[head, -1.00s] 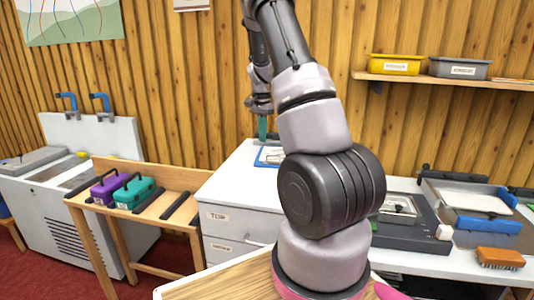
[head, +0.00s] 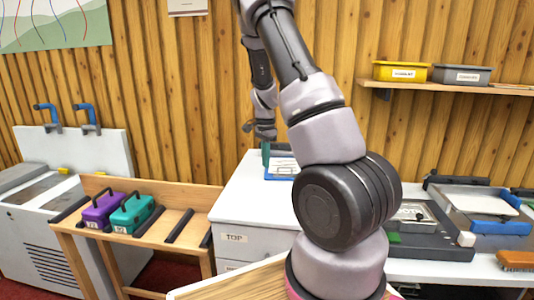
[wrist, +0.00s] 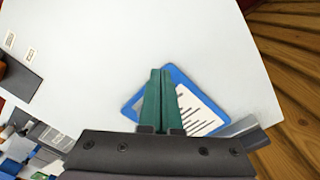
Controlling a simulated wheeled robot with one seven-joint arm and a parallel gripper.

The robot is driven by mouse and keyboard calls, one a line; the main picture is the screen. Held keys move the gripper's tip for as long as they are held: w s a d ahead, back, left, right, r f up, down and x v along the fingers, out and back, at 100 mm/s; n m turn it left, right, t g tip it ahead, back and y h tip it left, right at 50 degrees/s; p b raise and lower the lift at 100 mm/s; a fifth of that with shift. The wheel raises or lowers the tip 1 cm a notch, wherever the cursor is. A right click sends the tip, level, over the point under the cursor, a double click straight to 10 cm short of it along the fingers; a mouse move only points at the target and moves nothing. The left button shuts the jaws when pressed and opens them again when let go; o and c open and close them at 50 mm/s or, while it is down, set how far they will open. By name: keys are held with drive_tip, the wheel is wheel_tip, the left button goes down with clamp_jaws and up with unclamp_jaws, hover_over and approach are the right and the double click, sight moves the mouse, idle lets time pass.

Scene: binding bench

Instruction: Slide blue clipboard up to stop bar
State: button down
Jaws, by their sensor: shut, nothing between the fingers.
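The blue clipboard (head: 281,173) with a white printed sheet lies on the white bench top. It also shows in the wrist view (wrist: 204,114), partly hidden by the fingers. My gripper (head: 265,163) points down with its green fingers shut and empty, at the clipboard's left edge in the head view. A grey bar (wrist: 243,127) sits by the clipboard's lower right in the wrist view, partly behind my gripper. I cannot tell whether it is the stop bar.
A wooden stand with a purple case (head: 102,211) and a teal case (head: 132,214) stands left. Dark equipment (head: 425,235) is on the right. My arm hides part of the bench.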

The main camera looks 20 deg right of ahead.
sight(274, 178)
wheel_tip(274, 178, down, 4)
drive_tip(key=shift+f, duration=0.1)
drive_tip(key=d, duration=0.3)
drive_tip(key=shift+w+f, duration=0.25)
drive_tip(key=shift+f, duration=0.05)
drive_tip(key=shift+w+d, duration=0.1)
drive_tip(key=shift+d, duration=0.35)
drive_tip(key=shift+w+d, duration=0.2)
drive_tip(key=shift+d, duration=0.95)
